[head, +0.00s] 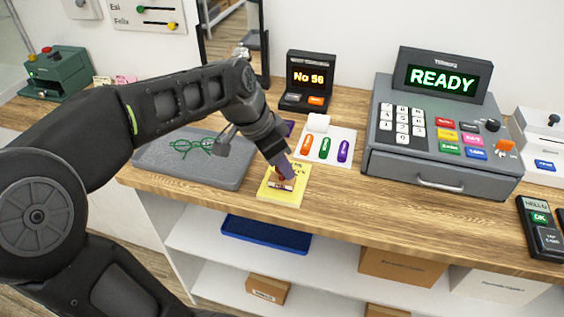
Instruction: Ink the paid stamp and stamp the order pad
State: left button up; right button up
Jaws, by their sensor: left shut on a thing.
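The yellow order pad (293,196) lies on the wooden counter near its front edge. My left gripper (282,172) is over the pad, pointing down, shut on a small stamp (281,184) with red and pale parts. The stamp is at the pad's surface; I cannot tell whether it touches, and its lettering is too small to read. My right gripper is not in view.
Bare counter (350,205) lies right of the pad.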

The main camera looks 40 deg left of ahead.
pick_arm(q)
jog(key=shift+f+b, duration=0.55)
jog(key=shift+f, duration=0.05)
dwell(2.1)
jog(key=shift+r+p, duration=2.55)
jog(key=shift+r, duration=1.05)
jog(key=shift+d, duration=0.1)
